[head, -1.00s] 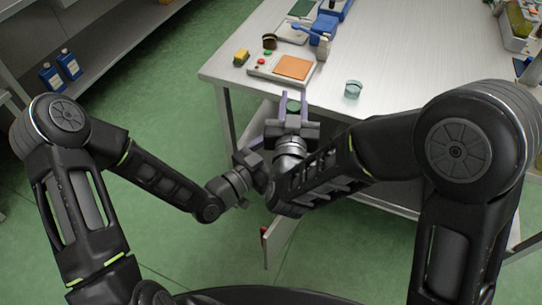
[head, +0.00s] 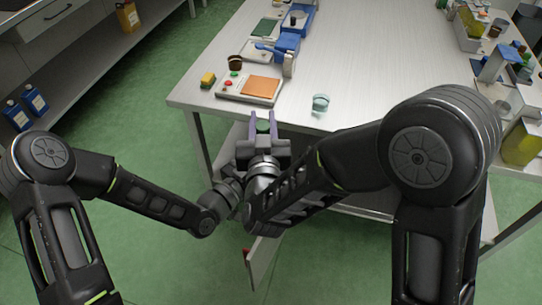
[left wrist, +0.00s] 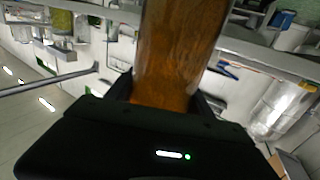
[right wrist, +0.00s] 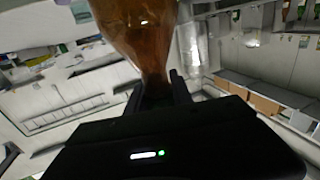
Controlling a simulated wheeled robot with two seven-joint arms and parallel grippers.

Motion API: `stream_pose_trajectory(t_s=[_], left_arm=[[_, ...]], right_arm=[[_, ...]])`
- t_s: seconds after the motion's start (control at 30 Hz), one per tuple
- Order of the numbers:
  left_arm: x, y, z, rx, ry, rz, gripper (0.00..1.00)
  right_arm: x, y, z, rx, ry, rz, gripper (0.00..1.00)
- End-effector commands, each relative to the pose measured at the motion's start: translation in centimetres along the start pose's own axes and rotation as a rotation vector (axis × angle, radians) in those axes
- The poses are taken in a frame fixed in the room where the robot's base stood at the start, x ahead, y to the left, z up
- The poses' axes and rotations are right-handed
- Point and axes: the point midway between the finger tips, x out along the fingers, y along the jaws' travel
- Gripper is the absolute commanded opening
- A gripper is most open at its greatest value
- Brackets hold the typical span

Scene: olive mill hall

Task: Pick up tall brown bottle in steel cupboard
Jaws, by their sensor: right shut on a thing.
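In the right wrist view the tall brown bottle (right wrist: 145,40) has its narrow neck between the fingers of my right gripper (right wrist: 156,92), which is shut on it. In the head view my right gripper (head: 262,124) is just in front of the table edge, with a round dark green top between its fingers. In the left wrist view a brown bottle body (left wrist: 177,50) stands between the fingers of my left gripper (left wrist: 165,98); I cannot tell whether they touch it. In the head view my left gripper is mostly hidden behind my right arm.
The steel table (head: 380,60) holds a scale with an orange pad (head: 262,87), a yellow block (head: 208,79) and a clear glass cup (head: 320,104) near its front edge. A narrow open door panel (head: 262,258) hangs low below my grippers. Green floor is clear at the left.

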Motion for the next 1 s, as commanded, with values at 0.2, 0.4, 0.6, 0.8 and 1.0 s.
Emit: stream_pose_trajectory(t_s=[0.2, 0.4, 0.6, 0.8, 1.0], left_arm=[[-0.01, -0.04, -0.03, 0.000, 0.000, -0.001, 0.41], [-0.01, -0.05, -0.03, 0.000, 0.000, -0.001, 0.25], [-0.01, -0.06, -0.03, 0.000, 0.000, -0.001, 0.08], [-0.01, -0.07, -0.03, 0.000, 0.000, -0.001, 0.00], [0.05, -0.05, -0.23, 0.002, 0.005, -0.001, 0.00]], right_arm=[[0.04, -0.03, -0.23, 0.002, 0.005, 0.000, 0.00], [0.04, -0.02, -0.23, 0.002, 0.005, 0.001, 0.00], [0.04, -0.01, -0.23, 0.001, 0.005, 0.001, 0.00], [0.04, 0.00, -0.22, 0.001, 0.005, 0.001, 0.00], [0.03, -0.01, -0.23, 0.001, 0.005, 0.001, 0.39]])
